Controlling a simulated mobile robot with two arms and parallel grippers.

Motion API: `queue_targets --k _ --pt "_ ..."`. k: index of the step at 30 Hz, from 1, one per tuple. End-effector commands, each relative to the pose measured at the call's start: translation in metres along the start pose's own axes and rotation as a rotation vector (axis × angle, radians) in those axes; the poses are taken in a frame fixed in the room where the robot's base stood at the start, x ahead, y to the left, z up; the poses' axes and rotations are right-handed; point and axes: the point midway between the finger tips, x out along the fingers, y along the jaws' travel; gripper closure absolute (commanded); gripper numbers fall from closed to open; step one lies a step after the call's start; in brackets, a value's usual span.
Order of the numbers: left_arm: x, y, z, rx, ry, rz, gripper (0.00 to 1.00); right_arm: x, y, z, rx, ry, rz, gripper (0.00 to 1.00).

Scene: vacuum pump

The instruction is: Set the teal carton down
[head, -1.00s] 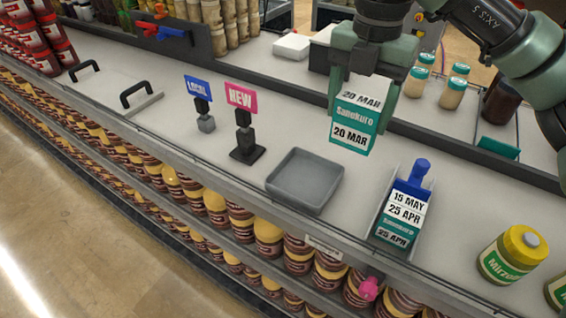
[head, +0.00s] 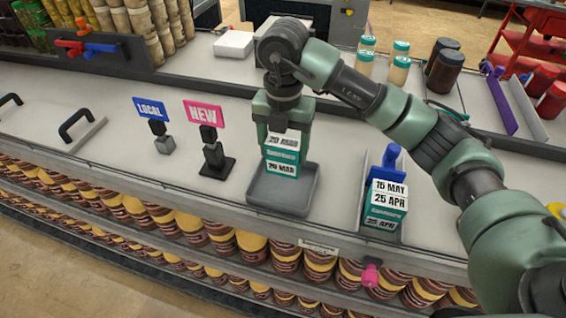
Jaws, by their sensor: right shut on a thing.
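The teal carton (head: 281,156), with white bands reading 20 MAR, is held upright in my right gripper (head: 283,132), which is shut on its upper part. The carton is over the grey tray (head: 258,198), and its lower end shows inside the tray's outline. I cannot tell whether it touches the tray floor. My left gripper does not show.
Another teal and white carton (head: 385,205), marked 25 APR, stands in a holder with a blue handle (head: 393,157) right of the tray. A pink NEW sign (head: 202,113) and a blue LOCAL sign (head: 150,109) stand left. The counter's front edge is close in front of the tray.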

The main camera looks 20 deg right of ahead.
Motion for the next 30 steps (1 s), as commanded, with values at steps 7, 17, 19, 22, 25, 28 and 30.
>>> queue_targets --k 7,17,19,22,25,28,30 --pt "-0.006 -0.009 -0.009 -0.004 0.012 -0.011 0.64 0.019 0.000 0.000 0.001 0.000 -0.001 0.72" --pt "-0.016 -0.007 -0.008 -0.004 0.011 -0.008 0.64 0.057 0.000 0.000 0.000 0.000 0.000 0.72" --pt "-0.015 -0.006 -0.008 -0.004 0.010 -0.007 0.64 0.057 0.000 0.001 0.000 -0.001 0.000 0.72" --pt "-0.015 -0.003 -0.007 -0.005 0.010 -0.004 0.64 0.057 0.000 0.001 0.000 -0.001 0.000 0.72" --pt "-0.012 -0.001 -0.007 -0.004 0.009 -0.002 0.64 0.060 0.000 0.001 0.000 -0.001 0.000 0.72" --pt "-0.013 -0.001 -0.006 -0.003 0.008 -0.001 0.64 0.059 0.000 0.001 0.000 -0.001 0.001 0.16" --pt "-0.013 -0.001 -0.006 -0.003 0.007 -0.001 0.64 0.059 0.000 0.001 0.000 -0.001 0.000 0.11"
